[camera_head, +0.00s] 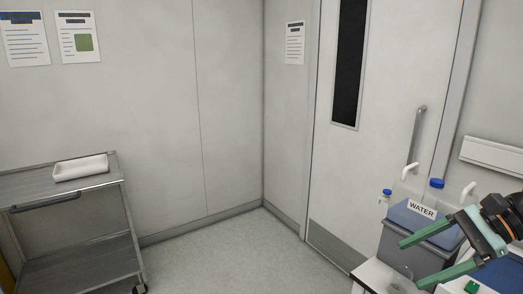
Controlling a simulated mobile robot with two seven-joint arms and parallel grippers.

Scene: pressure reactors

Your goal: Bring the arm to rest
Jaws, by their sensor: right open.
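My right gripper (411,264) is at the lower right of the head view. Its two green fingers are spread apart and point left, with nothing between them. The black wrist of my right arm comes in from the right edge. The fingers overlap the front of a grey container labelled WATER (422,209) from this viewpoint; whether they touch it I cannot tell. My left gripper and left arm are out of view.
A white-topped bench (375,276) stands at the lower right, with a blue-capped bottle (387,197) behind it. A metal cart (80,240) with a white tray (81,168) is at the left. A door (370,160) is behind. The middle floor is clear.

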